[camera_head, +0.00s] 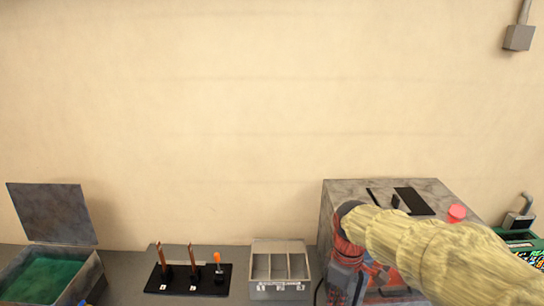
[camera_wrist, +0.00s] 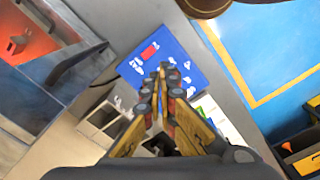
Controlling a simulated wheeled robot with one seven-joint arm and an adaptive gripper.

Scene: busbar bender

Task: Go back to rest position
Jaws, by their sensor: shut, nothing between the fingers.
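My gripper (camera_wrist: 163,80) is shut, with its black and yellow fingers together and nothing between them. In the wrist view its tips lie in front of a blue panel (camera_wrist: 190,50) with white markings and a small red part. In the head view my arm comes in from the lower right, in front of the grey bending machine (camera_head: 335,205). My gripper hangs down at the machine's left front, and its fingertips are hard to make out there. The machine's orange-red front (camera_wrist: 25,35) shows at the left of the wrist view.
A grey three-compartment tray (camera_head: 280,287) stands left of the machine. Farther left are a black stand (camera_head: 175,287) with copper-coloured bars and an orange-handled tool, and an open-lidded metal box (camera_head: 92,275). A green container (camera_head: 525,250) stands at the right.

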